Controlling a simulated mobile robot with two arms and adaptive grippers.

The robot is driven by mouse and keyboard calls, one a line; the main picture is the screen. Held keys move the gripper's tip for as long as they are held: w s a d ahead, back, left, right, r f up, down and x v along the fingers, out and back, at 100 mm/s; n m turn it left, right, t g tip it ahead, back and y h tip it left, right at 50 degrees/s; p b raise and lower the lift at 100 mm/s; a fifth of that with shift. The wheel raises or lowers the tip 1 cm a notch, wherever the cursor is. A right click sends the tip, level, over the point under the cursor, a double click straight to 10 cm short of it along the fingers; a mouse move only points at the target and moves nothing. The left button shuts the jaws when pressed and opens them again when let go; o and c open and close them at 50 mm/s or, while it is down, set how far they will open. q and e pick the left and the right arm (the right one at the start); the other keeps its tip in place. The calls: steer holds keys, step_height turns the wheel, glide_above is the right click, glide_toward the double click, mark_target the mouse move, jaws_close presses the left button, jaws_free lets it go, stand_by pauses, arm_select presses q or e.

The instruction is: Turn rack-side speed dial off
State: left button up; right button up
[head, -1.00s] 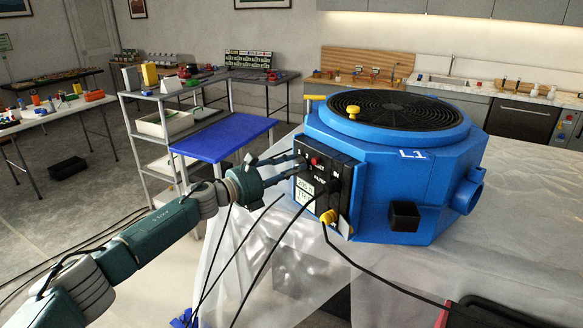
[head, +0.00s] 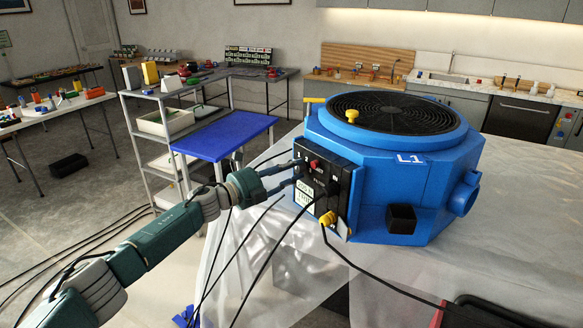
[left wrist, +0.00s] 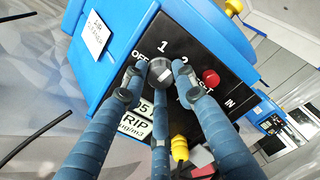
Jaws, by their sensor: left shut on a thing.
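The blue drying fan machine (head: 440,200) stands on the sheet-covered table, with a black control panel (head: 345,180) on its left side. In the left wrist view the grey speed dial (left wrist: 162,68) sits on that panel among the labels OFF, 1 and 2, and a white mark shows on its face. My left gripper (left wrist: 160,80) is shut on the dial, its blue-grey fingers around it. In the head view my left gripper (head: 296,173) reaches the panel from the left and hides the dial. My right gripper is not in view.
A red button (left wrist: 211,77) is right of the dial. A yellow plug (head: 327,219) with a black cable is low on the panel. The table (head: 520,215) is clear right of the machine.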

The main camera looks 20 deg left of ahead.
arm_select(q)
steer(key=n, duration=0.2)
steer(key=n+p, duration=0.1)
steer(key=n, duration=0.1)
steer(key=r+n+p, duration=0.1)
steer(key=shift+w+a+n, duration=0.2)
steer(key=shift+a+n, duration=0.15)
steer(key=shift+n, duration=0.05)
steer(key=n+p, duration=0.2)
steer(key=n, duration=0.3)
steer(key=shift+f+n, duration=0.15)
steer(key=shift+n, duration=0.15)
steer(key=shift+c, duration=0.2)
steer(key=shift+s+d+f+n+p, duration=0.15)
steer(key=shift+n+p, duration=0.25)
steer(key=shift+n, duration=0.95)
steer(key=shift+a+f+n+p, duration=0.1)
steer(key=shift+f+n+p, duration=0.2)
steer(key=shift+n, duration=1.1)
steer(key=shift+s+d+f+n+p, duration=0.1)
steer(key=shift+n+p, duration=0.35)
steer(key=shift+n, duration=0.9)
steer(key=shift+f, duration=0.2)
steer(key=o, duration=1.1)
steer(key=shift+o, duration=0.4)
